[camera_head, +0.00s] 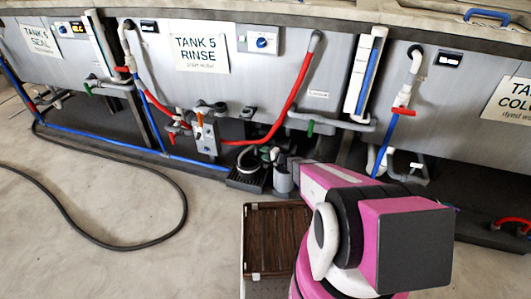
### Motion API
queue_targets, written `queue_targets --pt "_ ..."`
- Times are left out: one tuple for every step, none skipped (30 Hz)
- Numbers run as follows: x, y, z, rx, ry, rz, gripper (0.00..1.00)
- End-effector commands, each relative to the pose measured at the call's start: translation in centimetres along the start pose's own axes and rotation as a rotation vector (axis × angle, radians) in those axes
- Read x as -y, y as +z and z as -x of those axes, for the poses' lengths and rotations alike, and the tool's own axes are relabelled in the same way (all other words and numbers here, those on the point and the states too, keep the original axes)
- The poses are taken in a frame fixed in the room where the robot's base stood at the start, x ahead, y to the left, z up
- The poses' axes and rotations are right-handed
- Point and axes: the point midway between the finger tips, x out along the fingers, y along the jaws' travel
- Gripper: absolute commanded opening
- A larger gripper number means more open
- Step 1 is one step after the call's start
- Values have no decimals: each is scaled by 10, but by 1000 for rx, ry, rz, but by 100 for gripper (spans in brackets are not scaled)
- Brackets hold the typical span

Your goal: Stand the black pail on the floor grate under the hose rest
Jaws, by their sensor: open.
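A dark round vessel with a pale rim, which looks like the black pail (248,160), is at the foot of the rinse tank. It is upright, at the back of a black slotted piece that looks like the floor grate (246,183). I cannot tell whether it rests on it. My gripper (280,164) is open, at the end of my pink arm, just right of the dark vessel. Its fingers are small and partly hidden, and I cannot tell whether they touch anything. I cannot make out the hose rest for certain.
A small grey cylinder (283,181) is below my gripper. A brown slatted tray (278,238) is in front, left of my arm. A black hose (183,203) loops over open floor at left. Red hoses (296,92) and blue pipes (100,137) line the tank fronts.

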Motion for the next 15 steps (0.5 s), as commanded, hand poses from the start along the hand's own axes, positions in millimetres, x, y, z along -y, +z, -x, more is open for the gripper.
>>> queue_targets --pt "5 3 4 8 4 6 46" --pt "8 5 6 18 10 12 46" --pt "14 9 8 33 20 22 46" --pt "19 13 11 49 30 33 46" --pt "25 17 14 67 42 45 46" --pt "33 24 19 95 63 62 46" --pt "40 30 24 118 81 78 46" --pt "47 35 28 142 101 94 46" --pt "56 43 36 176 131 117 46" --pt "62 50 42 201 156 134 46" --pt "69 56 48 227 182 151 46" --pt "78 64 57 259 220 175 46" --pt "84 70 65 286 251 194 46" --pt "90 76 73 310 284 212 46" --pt "98 84 84 341 332 237 46"
